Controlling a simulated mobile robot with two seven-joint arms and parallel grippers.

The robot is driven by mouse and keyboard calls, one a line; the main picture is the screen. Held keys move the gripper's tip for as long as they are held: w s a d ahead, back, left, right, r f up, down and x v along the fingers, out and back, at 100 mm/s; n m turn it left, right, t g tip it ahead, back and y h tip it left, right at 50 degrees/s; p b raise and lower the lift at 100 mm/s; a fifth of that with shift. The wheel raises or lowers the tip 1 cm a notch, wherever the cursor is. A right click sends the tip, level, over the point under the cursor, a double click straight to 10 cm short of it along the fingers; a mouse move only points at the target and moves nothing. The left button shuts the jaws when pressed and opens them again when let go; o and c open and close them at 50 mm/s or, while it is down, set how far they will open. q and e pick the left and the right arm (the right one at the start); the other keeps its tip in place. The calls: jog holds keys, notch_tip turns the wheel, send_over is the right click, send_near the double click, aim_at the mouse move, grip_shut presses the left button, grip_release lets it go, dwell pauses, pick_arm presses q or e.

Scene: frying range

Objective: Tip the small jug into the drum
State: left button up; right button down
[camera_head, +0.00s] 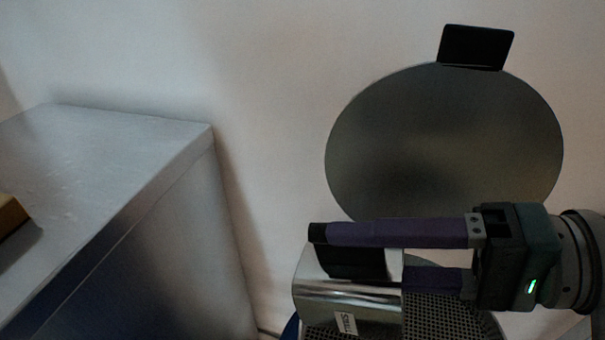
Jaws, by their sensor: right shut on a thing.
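The drum's round grey lid (445,140) stands raised against the wall, with a black tab (475,47) at its top. Below it, a dark perforated surface (455,318), seemingly part of the drum, shows at the bottom edge. My right gripper (362,258) comes in from the right with purple fingers. It is shut on a shiny metal thing with a black part, which looks like the small jug (345,292). The jug is in front of the lid and over or beside the perforated part; the fingers partly hide it. A small pale label shows near the bottom edge. My left gripper is out of view.
A grey metal counter (110,150) fills the left side, its right edge close to the drum. A yellowish-brown block (12,214) lies on it at the left edge. A plain pale wall (270,60) stands behind.

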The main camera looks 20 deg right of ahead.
jog(key=shift+s+d+r+t+y+b, duration=0.15)
jog(key=shift+s+d+t+y+b, duration=0.4)
jog(key=shift+b, duration=0.6)
jog(key=shift+s+d+r+t+y+b, duration=0.1)
jog(key=shift+s+d+t+y+b, duration=0.1)
jog(key=shift+d+y+b, duration=0.55)
jog(key=shift+s+d+r+t+y+b, duration=0.15)
jog(key=shift+y+b, duration=0.15)
jog(key=shift+b, duration=0.8)
jog(key=shift+s+d+r+t+y+b, duration=0.1)
jog(key=shift+s+d+t+y+b, duration=0.3)
jog(key=shift+b, duration=0.65)
jog(key=shift+s+d+f+t+y+b, duration=0.15)
jog(key=shift+d+y+b, duration=0.4)
jog(key=shift+b, duration=0.55)
jog(key=shift+s+d+r+t+y+b, duration=0.15)
jog(key=shift+s+d+t+y+b, duration=0.3)
jog(key=shift+b, duration=0.6)
jog(key=shift+w, duration=0.15)
jog(key=shift+r, duration=0.1)
